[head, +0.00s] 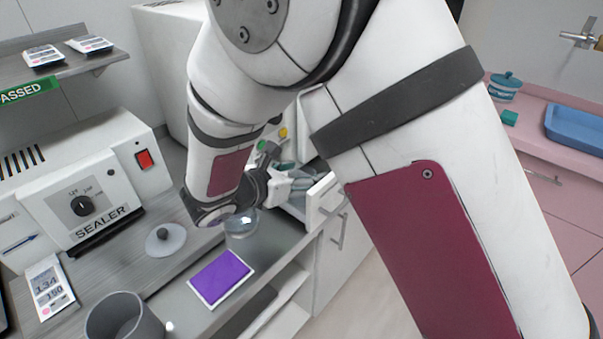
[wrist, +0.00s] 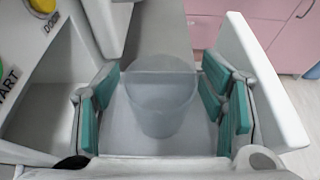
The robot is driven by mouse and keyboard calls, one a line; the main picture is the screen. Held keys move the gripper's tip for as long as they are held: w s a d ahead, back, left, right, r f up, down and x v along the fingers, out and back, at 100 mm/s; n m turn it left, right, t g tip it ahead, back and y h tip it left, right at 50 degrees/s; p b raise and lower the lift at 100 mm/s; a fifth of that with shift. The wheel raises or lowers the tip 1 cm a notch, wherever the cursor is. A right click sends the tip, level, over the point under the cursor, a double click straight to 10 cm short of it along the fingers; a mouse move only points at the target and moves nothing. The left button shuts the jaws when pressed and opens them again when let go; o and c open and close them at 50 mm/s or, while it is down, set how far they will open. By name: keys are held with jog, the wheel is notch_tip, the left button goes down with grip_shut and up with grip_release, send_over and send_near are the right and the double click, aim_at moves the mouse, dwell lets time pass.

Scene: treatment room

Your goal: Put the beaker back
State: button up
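The clear beaker (wrist: 161,105) is upright in the middle of the wrist view. In the head view my gripper (head: 280,187) points right beside the white drawer (head: 328,205) at the counter's edge. There the beaker is hard to make out behind my gripper. White walls flank the fingers in the wrist view.
A clear glass dish (head: 240,223) is on the counter below my wrist. A purple pad (head: 221,277), a grey cup (head: 122,322), a round lid (head: 165,241) and a sealer (head: 80,195) are nearby. Machine buttons (wrist: 42,5) are at left in the wrist view. Pink cabinets (head: 560,180) are at right.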

jog(key=shift+r, duration=0.15)
jog(key=shift+s+a+r, duration=0.15)
jog(key=shift+s+a, duration=0.05)
jog(key=v, duration=1.1)
jog(key=s+d+r+m+g, duration=0.2)
jog(key=d+r+m+g, duration=0.15)
jog(key=d, duration=0.35)
jog(key=s+d+r+m+g, duration=0.2)
jog(key=d+m, duration=0.3)
jog(key=d, duration=0.2)
jog(key=s+d+r+m+g, duration=0.1)
jog(key=d+r+m+g, duration=0.2)
jog(key=d, duration=0.5)
jog(key=s+d+m+y, duration=0.3)
jog(key=s+m+y, duration=0.1)
jog(key=s+m, duration=0.3)
jog(key=s+d+r+m+t+y, duration=0.1)
jog(key=s+d+m+y, duration=0.2)
jog(key=s+m, duration=0.5)
jog(key=shift+s+d+m+y, duration=0.25)
jog(key=shift+d+m+y, duration=0.25)
jog(key=shift+m, duration=0.45)
jog(key=shift+a+r+t, duration=0.1)
jog(key=shift+r+t, duration=0.1)
jog(key=shift+t, duration=0.05)
